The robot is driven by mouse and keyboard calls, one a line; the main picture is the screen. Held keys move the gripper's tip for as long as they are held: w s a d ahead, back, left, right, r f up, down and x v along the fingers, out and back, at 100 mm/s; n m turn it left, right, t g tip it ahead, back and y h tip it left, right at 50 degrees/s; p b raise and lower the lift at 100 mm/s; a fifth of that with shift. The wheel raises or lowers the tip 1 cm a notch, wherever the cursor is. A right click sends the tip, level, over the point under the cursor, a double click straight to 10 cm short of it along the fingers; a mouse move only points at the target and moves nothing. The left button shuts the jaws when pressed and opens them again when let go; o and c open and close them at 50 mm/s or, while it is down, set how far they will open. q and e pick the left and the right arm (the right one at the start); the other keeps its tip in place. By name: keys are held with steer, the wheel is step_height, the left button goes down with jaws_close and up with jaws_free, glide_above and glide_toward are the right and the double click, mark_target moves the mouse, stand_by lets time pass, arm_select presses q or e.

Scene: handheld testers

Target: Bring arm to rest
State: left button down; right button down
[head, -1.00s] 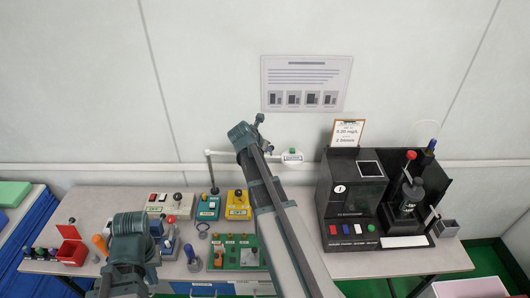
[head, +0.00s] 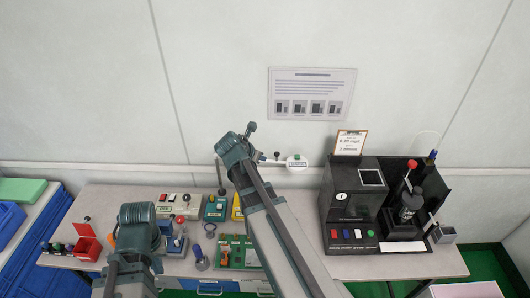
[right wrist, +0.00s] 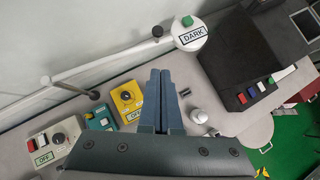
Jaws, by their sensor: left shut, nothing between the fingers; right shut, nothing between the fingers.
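My right arm (head: 275,230) reaches up over the table from the bottom of the head view, with its raised joint (head: 234,152) in front of the wall. In the right wrist view my right gripper (right wrist: 160,73) is shut and empty, its two fingers side by side. It is above the table, between the yellow tester (right wrist: 127,101) and the black machine (right wrist: 240,75). My left arm (head: 137,235) stands bent at the lower left of the head view. The left gripper's fingers do not show.
A white rod carries a DARK switch (right wrist: 191,35) near the wall. Small testers, a green panel (head: 238,252) and an open red box (head: 87,246) crowd the table's left half. The black machine (head: 348,208) stands on the right. A notice (head: 312,93) hangs on the wall.

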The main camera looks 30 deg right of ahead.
steer(key=shift+p+v, duration=0.35)
steer(key=shift+v, duration=0.5)
steer(key=s+a+f+m+g+y+b, duration=0.1)
steer(key=s+a+f+m, duration=0.3)
steer(key=a, duration=0.5)
steer(key=s+a+f+m+g+y+b, duration=0.1)
steer(key=s+a+f+m+y+b, duration=0.2)
steer(key=s+a+m, duration=0.4)
steer(key=s+a+f+m+g+y+b, duration=0.2)
steer(key=s+a+f+m+b, duration=0.2)
steer(key=a, duration=0.9)
step_height(320, 180, down, 3)
steer(key=s+m, duration=0.2)
steer(key=m, duration=0.2)
steer(key=shift+s+a+m, duration=0.2)
steer(key=shift+s+m, duration=0.1)
steer(key=shift+s, duration=0.05)
